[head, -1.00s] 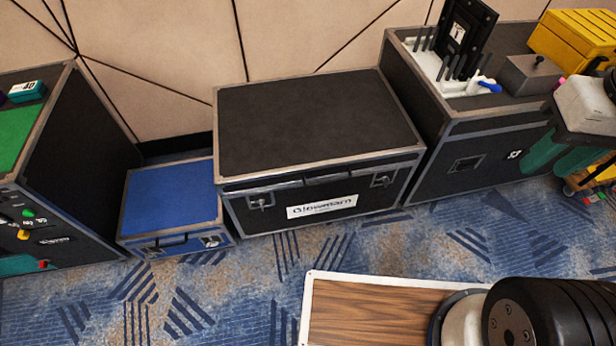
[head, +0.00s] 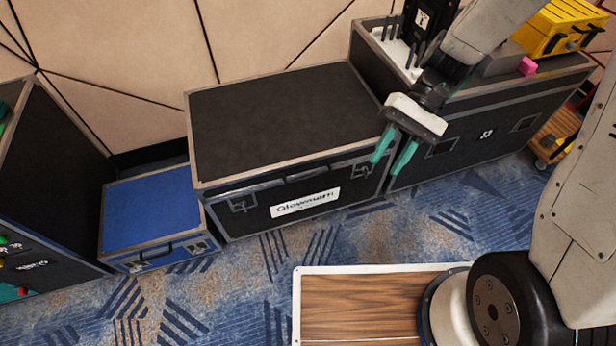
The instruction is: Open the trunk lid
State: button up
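The trunk (head: 335,215) is a black case with grey metal edges, a white lettered label and latches on its front. Its flat black lid (head: 280,120) is shut. It stands in the middle of the head view, against the wall. My gripper (head: 392,164) has two teal fingers and is open, with a gap between them and nothing in it. In the picture it hangs at the trunk's front right corner, partly over the right latch area. I cannot tell whether it touches the trunk.
A smaller blue-topped case (head: 150,212) stands left of the trunk. A black case (head: 50,190) is at far left. A taller case (head: 480,135) bearing tools and a yellow box (head: 548,28) adjoins on the right. Patterned carpet (head: 240,285) lies clear in front.

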jog(key=w+a+f+m+y, duration=0.1)
jog(key=w+a+f+y, duration=0.2)
jog(key=f, duration=0.4)
jog(key=w+a+f+m+y, duration=0.2)
jog(key=a+f+y, duration=0.15)
jog(key=f, duration=0.25)
jog(key=m+t+y, duration=0.2)
jog(key=t, duration=1.3)
send_near(308, 177)
jog(key=x, duration=1)
jog(key=shift+w+f, duration=0.15)
jog(key=shift+f, duration=0.15)
grip_shut()
